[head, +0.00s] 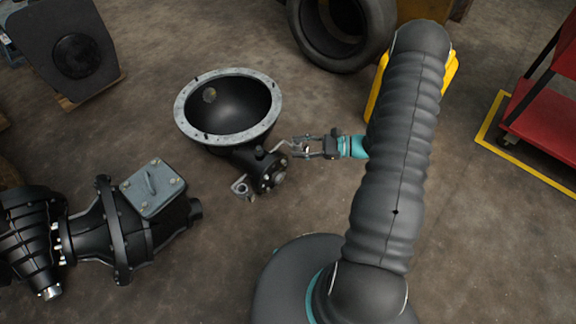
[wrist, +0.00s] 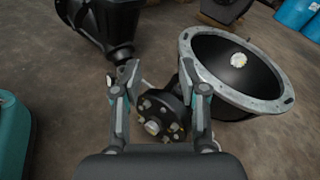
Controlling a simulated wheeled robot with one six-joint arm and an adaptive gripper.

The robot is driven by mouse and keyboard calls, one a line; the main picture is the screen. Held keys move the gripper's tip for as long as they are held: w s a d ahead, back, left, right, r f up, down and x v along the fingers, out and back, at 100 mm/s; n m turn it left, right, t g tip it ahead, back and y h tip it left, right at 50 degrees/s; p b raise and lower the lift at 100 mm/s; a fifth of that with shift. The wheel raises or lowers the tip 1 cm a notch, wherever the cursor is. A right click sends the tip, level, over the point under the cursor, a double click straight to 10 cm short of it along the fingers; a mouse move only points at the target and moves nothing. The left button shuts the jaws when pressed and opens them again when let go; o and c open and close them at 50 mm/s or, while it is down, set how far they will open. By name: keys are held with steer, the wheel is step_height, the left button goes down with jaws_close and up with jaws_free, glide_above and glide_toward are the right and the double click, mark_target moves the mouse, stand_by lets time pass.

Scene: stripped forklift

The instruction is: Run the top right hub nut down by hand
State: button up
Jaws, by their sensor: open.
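The black hub (head: 270,172) with a ring of nuts sits on the short neck of a black bowl-shaped housing (head: 238,103). The hub face also shows in the wrist view (wrist: 158,118), with several small metallic nuts and a larger pale centre cap (wrist: 153,127). My gripper (head: 300,147) is at the upper right of the hub in the head view. In the wrist view my gripper (wrist: 160,74) is open, its fingers spread either side of the hub. I cannot clearly single out the top right nut; the right finger covers part of the hub's edge.
The housing has a wide grey flange (wrist: 216,92). A black gearbox with a grey cover (head: 153,187) lies left. A tyre (head: 343,30) lies behind, a red cart (head: 541,110) stands right.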

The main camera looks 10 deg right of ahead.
steer(key=d+f+m+t+h, duration=0.1)
steer(key=d+f+m+t, duration=0.3)
steer(key=f, duration=0.6)
steer(key=m+t+h+b, duration=0.1)
steer(key=m+t+h, duration=0.35)
steer(key=m, duration=0.25)
glide_toward(285, 163)
steer(key=shift+t+y, duration=0.25)
steer(key=shift+t, duration=0.1)
steer(key=x, duration=0.8)
steer(key=shift+w+a+f, duration=0.15)
steer(key=shift+w+f, duration=0.15)
steer(key=shift+f, duration=0.05)
steer(key=shift+c, duration=0.3)
jaws_close()
